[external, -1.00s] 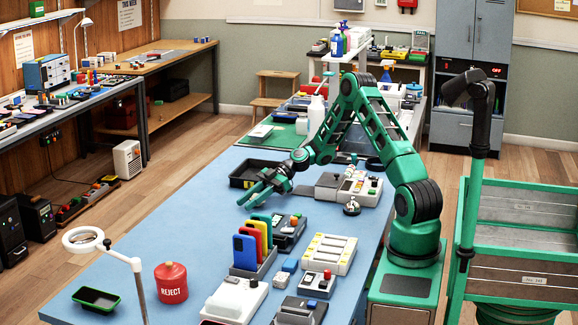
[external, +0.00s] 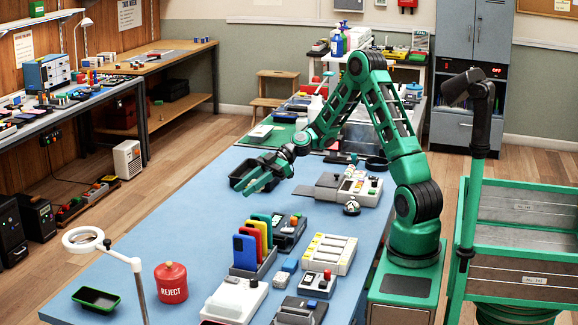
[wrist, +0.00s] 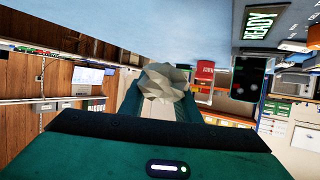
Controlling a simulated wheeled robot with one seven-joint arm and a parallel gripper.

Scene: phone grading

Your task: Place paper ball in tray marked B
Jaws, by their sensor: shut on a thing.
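The ball cannot be made out in the external view. A second dark tray with a green rim (external: 97,299) lies at the table's front left. No letter B is readable on either tray.
A red REJECT canister (external: 171,283) stands right of the green-rimmed tray, near a white ring lamp (external: 84,240). A rack of coloured phones (external: 253,242) and several devices fill the table's right side. The left middle of the table (external: 180,225) is clear.

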